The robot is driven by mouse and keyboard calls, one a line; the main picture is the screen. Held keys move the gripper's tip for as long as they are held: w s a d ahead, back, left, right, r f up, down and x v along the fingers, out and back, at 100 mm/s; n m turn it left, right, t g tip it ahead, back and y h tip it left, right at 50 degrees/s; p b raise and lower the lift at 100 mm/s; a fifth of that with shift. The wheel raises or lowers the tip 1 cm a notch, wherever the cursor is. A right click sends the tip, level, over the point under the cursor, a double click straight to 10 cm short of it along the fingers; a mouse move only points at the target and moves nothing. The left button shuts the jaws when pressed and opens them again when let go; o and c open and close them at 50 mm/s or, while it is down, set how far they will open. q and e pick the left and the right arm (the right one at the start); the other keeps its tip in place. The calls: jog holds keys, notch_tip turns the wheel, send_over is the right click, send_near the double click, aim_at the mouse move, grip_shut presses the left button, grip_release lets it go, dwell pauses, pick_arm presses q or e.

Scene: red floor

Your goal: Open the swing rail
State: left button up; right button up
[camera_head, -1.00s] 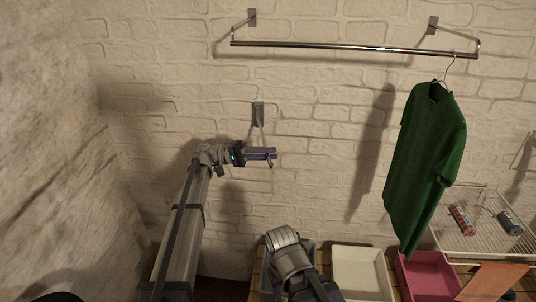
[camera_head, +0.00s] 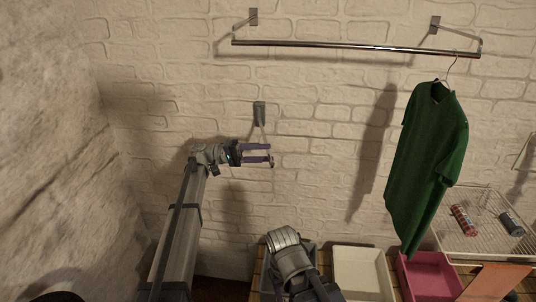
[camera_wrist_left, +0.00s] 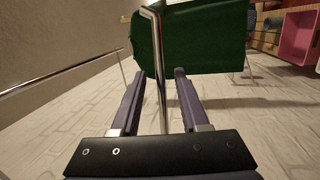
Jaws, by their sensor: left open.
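The swing rail's wall mount (camera_head: 259,114) is a small grey plate on the white brick wall, with a thin metal rail running down from it. In the left wrist view the chrome swing rail (camera_wrist_left: 160,70) has a bent end and runs between the fingers. My left gripper (camera_head: 270,153) is open in the head view, just below the mount at the rail's lower part. The left wrist view shows its two fingers (camera_wrist_left: 156,90) apart, one on each side of the rail, not closed on it. My right gripper does not show.
A fixed chrome clothes rail (camera_head: 350,47) spans the wall above, with a green shirt (camera_head: 425,165) hanging at its right end. A wire shelf (camera_head: 480,240) with two cans is at right. A white bin (camera_head: 362,270) and a pink bin (camera_head: 425,275) stand below.

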pick_arm(q)
jog(key=b+v, duration=0.1)
jog(key=v, duration=0.5)
jog(key=shift+r, duration=0.1)
jog(key=shift+c, duration=0.3)
